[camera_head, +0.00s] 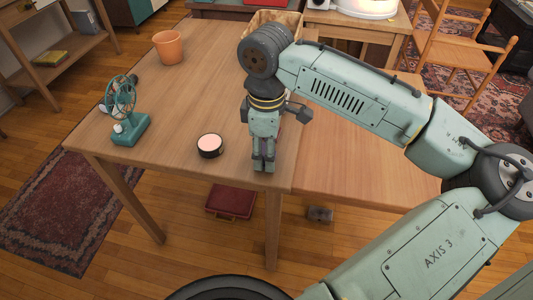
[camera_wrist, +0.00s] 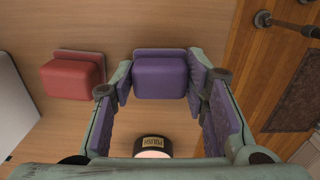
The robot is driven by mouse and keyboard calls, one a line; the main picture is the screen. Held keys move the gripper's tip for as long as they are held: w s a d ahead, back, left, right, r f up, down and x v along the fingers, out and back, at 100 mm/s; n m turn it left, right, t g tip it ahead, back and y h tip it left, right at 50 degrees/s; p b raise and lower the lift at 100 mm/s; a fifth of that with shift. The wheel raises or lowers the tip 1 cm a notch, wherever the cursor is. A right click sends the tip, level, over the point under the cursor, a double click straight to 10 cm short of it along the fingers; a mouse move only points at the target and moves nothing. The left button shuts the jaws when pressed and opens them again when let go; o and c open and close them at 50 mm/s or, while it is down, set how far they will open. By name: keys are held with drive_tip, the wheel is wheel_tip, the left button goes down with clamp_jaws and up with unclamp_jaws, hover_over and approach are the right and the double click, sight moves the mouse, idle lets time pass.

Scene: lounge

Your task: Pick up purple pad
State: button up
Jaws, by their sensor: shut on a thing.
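The purple pad (camera_wrist: 160,78) is a small block with rounded edges and a wider flange along its top side in the wrist view. My gripper (camera_head: 263,162) points down at the front part of the wooden table. In the wrist view the fingertips of my gripper (camera_wrist: 161,85) stand on the left and right sides of the purple pad and are shut on it. The pad appears at or close to the tabletop; I cannot tell whether it is lifted. In the head view my gripper and wrist hide the pad.
A red pad (camera_wrist: 73,77) lies left of the purple one in the wrist view. A round black polish tin (camera_head: 210,146) sits close to my gripper. A teal fan (camera_head: 127,115) and an orange pot (camera_head: 168,47) stand further left on the table (camera_head: 185,95).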

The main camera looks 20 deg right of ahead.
drive_tip(key=shift+r, duration=0.45)
drive_tip(key=r, duration=0.2)
drive_tip(key=shift+s+d+r, duration=0.2)
drive_tip(key=shift+d+r, duration=0.05)
drive_tip(key=shift+r, duration=0.1)
drive_tip(key=s+d+r+b, duration=0.1)
drive_tip(key=s+d, duration=0.9)
drive_tip(key=d, duration=0.1)
drive_tip(key=shift+s+r, duration=0.25)
drive_tip(key=shift+s, duration=0.1)
